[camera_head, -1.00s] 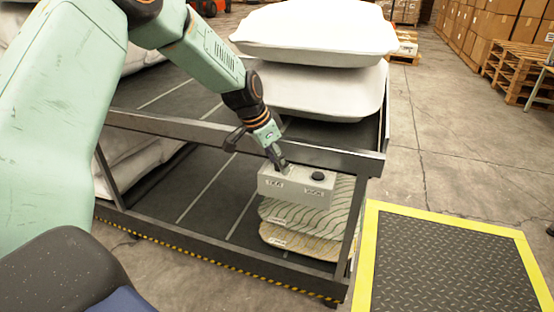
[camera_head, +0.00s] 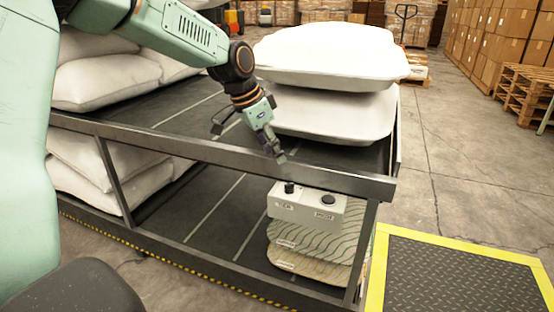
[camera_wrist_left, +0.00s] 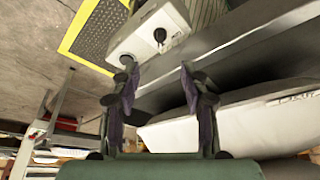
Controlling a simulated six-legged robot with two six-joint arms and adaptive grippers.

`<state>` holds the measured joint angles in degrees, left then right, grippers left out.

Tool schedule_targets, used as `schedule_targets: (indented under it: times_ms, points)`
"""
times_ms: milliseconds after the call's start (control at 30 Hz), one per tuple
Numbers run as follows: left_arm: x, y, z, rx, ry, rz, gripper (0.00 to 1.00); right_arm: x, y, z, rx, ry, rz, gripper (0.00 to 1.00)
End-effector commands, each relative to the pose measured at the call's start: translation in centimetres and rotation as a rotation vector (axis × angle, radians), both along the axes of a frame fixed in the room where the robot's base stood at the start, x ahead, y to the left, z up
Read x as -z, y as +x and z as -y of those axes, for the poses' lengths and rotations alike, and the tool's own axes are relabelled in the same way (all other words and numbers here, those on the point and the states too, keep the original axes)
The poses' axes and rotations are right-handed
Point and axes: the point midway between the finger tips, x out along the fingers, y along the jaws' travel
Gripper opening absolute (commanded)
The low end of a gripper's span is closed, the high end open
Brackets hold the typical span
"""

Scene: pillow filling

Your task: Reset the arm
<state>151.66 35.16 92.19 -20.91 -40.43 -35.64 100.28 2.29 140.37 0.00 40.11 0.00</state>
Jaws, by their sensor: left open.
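My left gripper (camera_head: 278,157) is at the front rail of the rack's upper deck, above and apart from a light grey control box (camera_head: 309,206) with dark knobs. In the left wrist view its two fingers (camera_wrist_left: 153,90) are spread with nothing between them. The control box also shows in that view (camera_wrist_left: 140,38), beyond the fingers near the top. My left arm comes in from the upper left. My right gripper is not in view.
A dark rack (camera_head: 220,153) holds white pillows (camera_head: 330,55) stacked on its upper deck, close to my gripper. A yellow-edged floor mat (camera_head: 455,275) is at right. Bare concrete floor lies beyond it.

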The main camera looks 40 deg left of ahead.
Motion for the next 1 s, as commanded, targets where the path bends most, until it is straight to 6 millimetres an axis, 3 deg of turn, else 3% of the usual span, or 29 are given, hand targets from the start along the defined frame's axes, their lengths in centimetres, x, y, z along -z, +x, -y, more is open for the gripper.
schedule_targets:
  times_ms: [633, 767, 900, 1000]
  points:
    - [-0.3, -0.1, -0.1, -0.005, -0.002, -0.001, 0.45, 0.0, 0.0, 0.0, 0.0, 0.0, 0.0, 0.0]
    - [-0.9, 1.5, -0.2, -0.083, -0.025, 0.067, 0.45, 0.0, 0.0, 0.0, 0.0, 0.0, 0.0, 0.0]
    - [-0.9, 3.6, 1.6, -0.22, -0.112, 0.195, 0.45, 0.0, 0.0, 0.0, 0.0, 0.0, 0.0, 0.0]
    - [0.7, 3.9, 4.0, -0.308, -0.166, 0.243, 0.45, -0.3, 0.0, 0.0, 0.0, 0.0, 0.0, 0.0]
